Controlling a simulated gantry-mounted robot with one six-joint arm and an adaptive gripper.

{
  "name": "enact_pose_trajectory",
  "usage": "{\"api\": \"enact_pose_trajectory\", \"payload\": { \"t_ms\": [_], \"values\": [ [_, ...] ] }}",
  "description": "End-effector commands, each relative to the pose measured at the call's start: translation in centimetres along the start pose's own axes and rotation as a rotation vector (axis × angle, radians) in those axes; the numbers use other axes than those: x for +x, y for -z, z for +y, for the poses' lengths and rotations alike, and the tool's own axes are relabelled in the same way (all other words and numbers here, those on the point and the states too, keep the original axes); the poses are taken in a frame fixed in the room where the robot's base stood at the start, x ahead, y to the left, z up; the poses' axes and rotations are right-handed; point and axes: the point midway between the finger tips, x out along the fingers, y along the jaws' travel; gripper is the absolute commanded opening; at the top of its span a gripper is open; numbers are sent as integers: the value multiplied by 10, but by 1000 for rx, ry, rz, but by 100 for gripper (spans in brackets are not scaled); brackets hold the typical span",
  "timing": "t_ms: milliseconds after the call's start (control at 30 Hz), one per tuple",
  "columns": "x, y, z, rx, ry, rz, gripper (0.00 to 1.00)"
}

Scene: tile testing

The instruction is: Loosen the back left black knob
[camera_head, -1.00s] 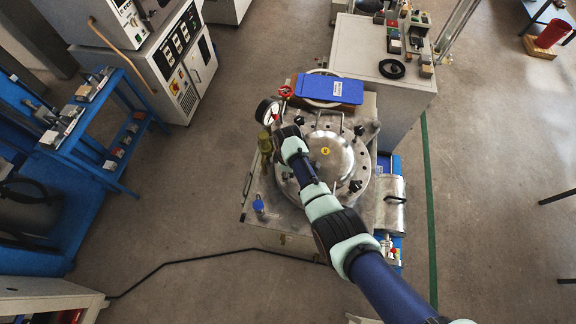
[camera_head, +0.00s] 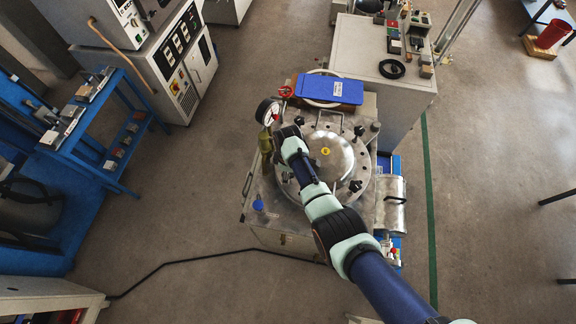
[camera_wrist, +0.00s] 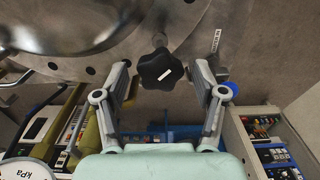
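A round steel lid (camera_head: 335,165) with bolt holes and black knobs around its rim tops the vessel. In the wrist view, a black star-shaped knob (camera_wrist: 160,70) with a pale mark on top sits at the lid's edge (camera_wrist: 90,35). My gripper (camera_wrist: 161,66) is open, with one finger on each side of this knob and a visible gap at both sides. In the head view, my gripper (camera_head: 289,133) is over the lid's upper left rim, beside a black knob (camera_head: 299,120). Other black knobs show at the upper right (camera_head: 359,130) and lower right (camera_head: 355,186).
A pressure gauge (camera_head: 267,112) and red valve handle (camera_head: 286,92) stand close to my gripper. A blue box (camera_head: 330,90) lies behind the lid. A metal handle (camera_head: 330,113) rises from the lid. A grey cabinet (camera_head: 385,70) stands behind right.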

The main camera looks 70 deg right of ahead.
Motion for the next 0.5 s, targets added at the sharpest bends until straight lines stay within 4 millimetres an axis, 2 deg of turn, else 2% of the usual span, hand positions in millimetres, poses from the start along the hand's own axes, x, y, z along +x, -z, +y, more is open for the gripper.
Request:
{"api": "enact_pose_trajectory", "payload": {
  "t_ms": [267,367,500],
  "values": [
    [-7,0,1,1,-2,1,70],
    [-23,0,0,1,-3,2,70],
    [-60,1,1,1,-6,3,70]
  ]
}}
